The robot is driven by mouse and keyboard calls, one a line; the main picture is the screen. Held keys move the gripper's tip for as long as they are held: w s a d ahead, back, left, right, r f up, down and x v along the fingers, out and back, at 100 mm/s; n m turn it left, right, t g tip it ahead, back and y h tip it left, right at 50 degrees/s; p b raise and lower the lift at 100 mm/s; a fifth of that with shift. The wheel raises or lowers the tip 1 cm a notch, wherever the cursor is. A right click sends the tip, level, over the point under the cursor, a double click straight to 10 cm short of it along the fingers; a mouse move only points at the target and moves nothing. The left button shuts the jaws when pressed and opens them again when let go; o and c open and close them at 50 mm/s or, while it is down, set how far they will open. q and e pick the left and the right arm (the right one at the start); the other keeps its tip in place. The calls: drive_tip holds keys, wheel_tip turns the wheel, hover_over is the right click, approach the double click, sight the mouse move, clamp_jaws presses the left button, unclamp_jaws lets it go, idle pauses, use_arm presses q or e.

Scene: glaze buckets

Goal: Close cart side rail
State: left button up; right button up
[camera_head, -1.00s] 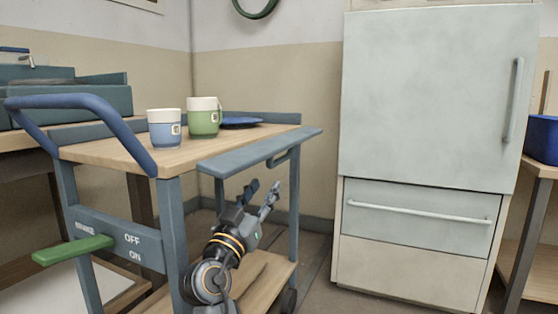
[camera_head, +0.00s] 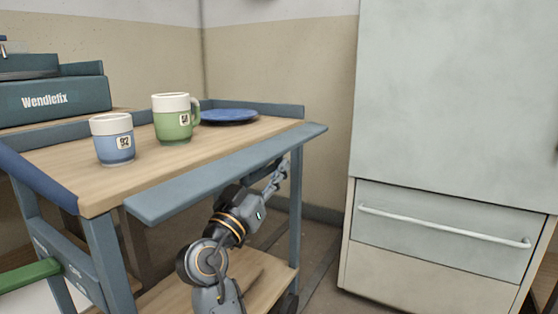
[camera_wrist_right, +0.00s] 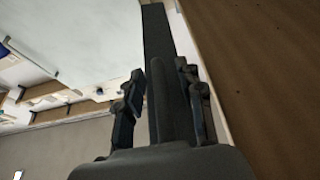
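The cart's side rail (camera_head: 225,172) is a long blue-grey panel. In the head view it sticks out along the cart's near right side, flat and slightly below the wooden top. My right gripper (camera_head: 274,180) is under its far end, its fingertips partly hidden there. In the right wrist view, the two dark fingers (camera_wrist_right: 163,100) stand apart. A dark bar lies between them in that picture; I cannot tell whether they touch it. My left gripper is not in view.
A blue-white mug (camera_head: 113,140), a green-white mug (camera_head: 175,120) and a blue plate (camera_head: 229,116) are on the cart top (camera_head: 75,178). A green brake lever (camera_head: 30,274) is at lower left. A pale fridge (camera_head: 450,110) stands right.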

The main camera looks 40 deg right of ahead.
drive_tip(key=shift+c, duration=0.2)
clamp_jaws()
drive_tip(key=shift+r, duration=0.1)
